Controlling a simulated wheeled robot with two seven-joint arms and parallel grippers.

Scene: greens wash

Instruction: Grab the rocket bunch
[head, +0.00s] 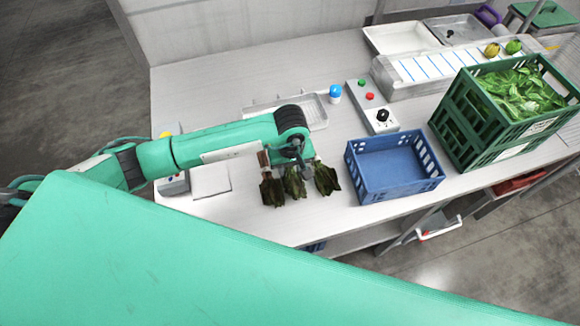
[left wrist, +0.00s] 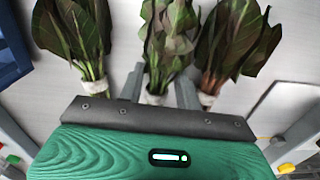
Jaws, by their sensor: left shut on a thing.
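Three dark leafy bunches with white bands lie side by side on the white counter. The middle one, with ragged-edged leaves that look like rocket, is the rocket bunch (left wrist: 170,35); it also shows in the head view (head: 294,186). My left gripper (left wrist: 158,92) is shut on its banded stem end, a finger on each side. A broad-leaved bunch (left wrist: 75,30) lies to its left in the left wrist view, and a bunch with reddish stems (left wrist: 235,40) to its right. Both are outside the fingers. My right gripper is not in view.
An empty blue crate (head: 394,170) stands right of the bunches. A green crate (head: 470,125) full of leaves is farther right. A control box (head: 372,105) with buttons and a metal tray (head: 312,112) are behind. The counter's front edge is close to the bunches.

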